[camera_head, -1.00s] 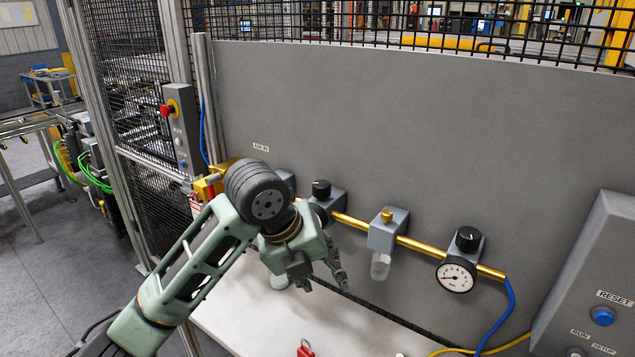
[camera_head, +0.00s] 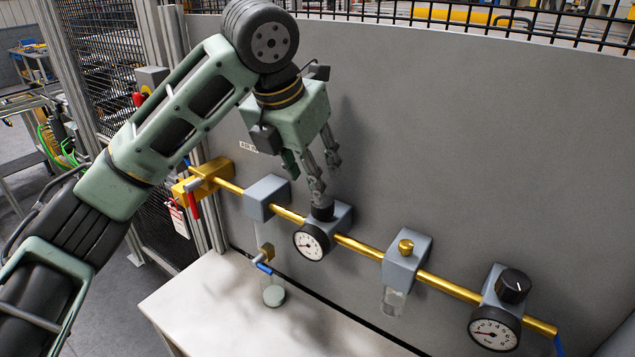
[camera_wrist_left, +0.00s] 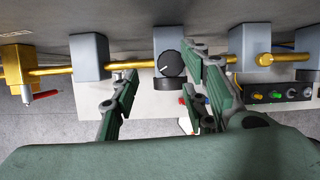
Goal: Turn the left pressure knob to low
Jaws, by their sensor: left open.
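The left pressure knob (camera_head: 322,209) is a black round knob on top of a grey regulator block, with a white round gauge (camera_head: 311,243) below it. In the left wrist view the knob (camera_wrist_left: 171,65) shows a white pointer line and lies between the fingers, nearer the right one. My left gripper (camera_head: 325,178) is open and points down just above the knob. One fingertip partly overlaps the knob in the head view; I cannot tell whether they touch. My right gripper is not in view.
A brass pipe (camera_head: 355,246) links the grey blocks along the panel. To the right are a block with a brass knob (camera_head: 405,247) and a second black knob (camera_head: 513,286) with its gauge (camera_head: 495,328). A yellow valve (camera_head: 203,178) with a red handle is at the left.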

